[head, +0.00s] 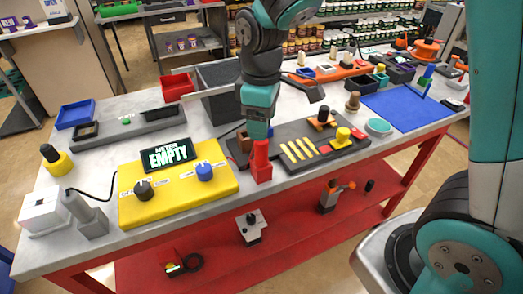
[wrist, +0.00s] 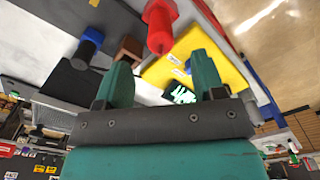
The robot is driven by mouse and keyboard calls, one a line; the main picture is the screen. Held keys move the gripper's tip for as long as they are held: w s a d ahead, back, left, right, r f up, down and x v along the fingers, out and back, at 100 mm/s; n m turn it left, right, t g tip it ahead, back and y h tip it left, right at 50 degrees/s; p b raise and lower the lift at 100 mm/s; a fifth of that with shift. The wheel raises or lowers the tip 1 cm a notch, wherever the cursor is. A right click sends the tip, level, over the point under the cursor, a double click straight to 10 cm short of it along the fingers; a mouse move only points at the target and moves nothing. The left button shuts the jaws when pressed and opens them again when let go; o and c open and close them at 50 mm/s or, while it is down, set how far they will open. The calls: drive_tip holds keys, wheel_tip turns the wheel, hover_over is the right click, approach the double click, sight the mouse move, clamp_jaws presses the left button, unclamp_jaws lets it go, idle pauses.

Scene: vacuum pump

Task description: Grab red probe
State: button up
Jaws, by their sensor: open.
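The red probe (head: 261,163) stands upright at the front edge of the table, just right of the yellow meter box (head: 180,185), whose display reads "METER EMPTY". My gripper (head: 258,133) is directly above the probe in the head view, pointing down, with its fingertips close to the probe's top. In the wrist view, the red probe (wrist: 160,25) lies beyond the two teal fingers and roughly between them sideways. My gripper (wrist: 162,65) is open there, and nothing shows between its fingers. Whether a finger touches the probe cannot be told.
A dark board (head: 300,145) with yellow strips and knobs lies right of the probe. A grey bin (head: 220,95) stands behind my gripper. A white box with a grey plug (head: 87,215) is at the left. A red lower shelf (head: 290,235) runs below the table edge.

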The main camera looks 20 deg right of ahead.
sight(262, 148)
wheel_tip(262, 148, down, 8)
drive_tip(key=shift+r+p, duration=0.1)
drive_tip(key=shift+p, duration=0.55)
drive_tip(key=shift+c, duration=0.2)
drive_tip(key=c, duration=1)
